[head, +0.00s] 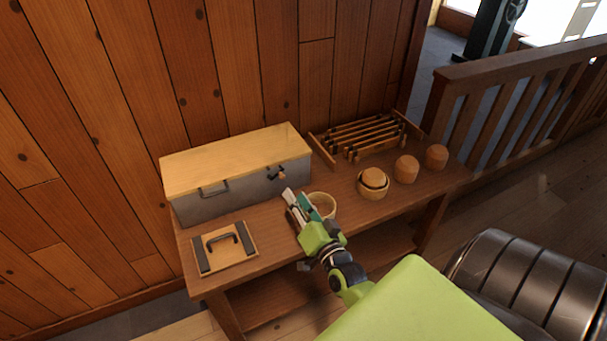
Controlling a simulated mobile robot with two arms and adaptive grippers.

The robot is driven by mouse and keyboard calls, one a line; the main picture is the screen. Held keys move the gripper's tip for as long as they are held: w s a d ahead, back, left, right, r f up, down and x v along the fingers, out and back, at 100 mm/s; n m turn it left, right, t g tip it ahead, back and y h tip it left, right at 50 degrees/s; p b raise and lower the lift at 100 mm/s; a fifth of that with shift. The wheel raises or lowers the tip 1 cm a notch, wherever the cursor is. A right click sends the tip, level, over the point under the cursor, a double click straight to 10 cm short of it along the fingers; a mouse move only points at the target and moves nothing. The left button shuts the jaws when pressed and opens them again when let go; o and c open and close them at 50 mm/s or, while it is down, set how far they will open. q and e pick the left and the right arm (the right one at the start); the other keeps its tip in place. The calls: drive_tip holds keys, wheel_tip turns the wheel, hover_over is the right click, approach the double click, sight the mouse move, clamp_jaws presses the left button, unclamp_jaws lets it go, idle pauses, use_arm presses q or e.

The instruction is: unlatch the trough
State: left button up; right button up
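The trough (240,197) is a long grey box with a pale wooden lid (235,160), standing against the plank wall at the back left of the bench. The lid lies shut on it. A dark handle (213,190) shows at the front left of the trough. A small dark latch with an orange-brown part (277,174) is on its front right. My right gripper (297,197) is in front of the trough, just below and right of the latch, apparently not touching it. Its fingers lie close together in this view, and the gap between them is unclear. My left gripper is not in view.
A wooden panel with a dark handle (222,248) lies at the bench's front left. A round wooden bowl (322,204) is close behind my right gripper. Several wooden spindles on a rack (362,136), a filled bowl (373,190) and two round blocks (406,169) stand to the right.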

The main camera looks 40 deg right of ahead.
drive_tip(key=shift+v, duration=2.2)
